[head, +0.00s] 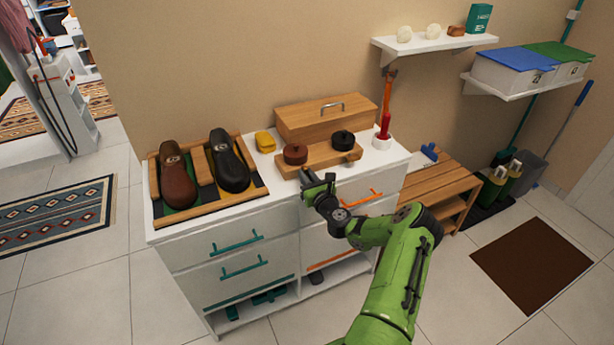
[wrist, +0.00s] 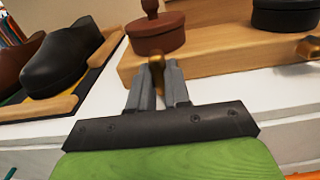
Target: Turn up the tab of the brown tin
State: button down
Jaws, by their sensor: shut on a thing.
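The brown tin (head: 295,154) sits at the left of a low wooden stand on the white dresser. In the wrist view the brown tin (wrist: 158,36) has a knob on its lid. A small brass tab (wrist: 157,62) stands at the stand's front edge, just before this tin. My gripper (head: 307,178) reaches the stand's front from the near side. In the wrist view my gripper (wrist: 158,78) is shut on the tab, whose upper end shows between the fingers. The tab's lower part is hidden by the fingers.
A black tin (head: 343,140) stands right of the brown tin, with its own brass tab (wrist: 309,47). A wooden box (head: 325,118) is behind, a yellow object (head: 265,141) left, and a shoe tray (head: 249,167) further left. A red-handled item (head: 384,125) stands right.

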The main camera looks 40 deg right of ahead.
jog(key=shift+f, duration=0.15)
jog(key=c, duration=1.4)
grip_release()
jog(key=shift+o, duration=0.2)
jog(key=v, duration=1.5)
jog(key=shift+s+p, duration=0.35)
jog(key=shift+s, duration=0.05)
jog(key=shift+a, duration=0.2)
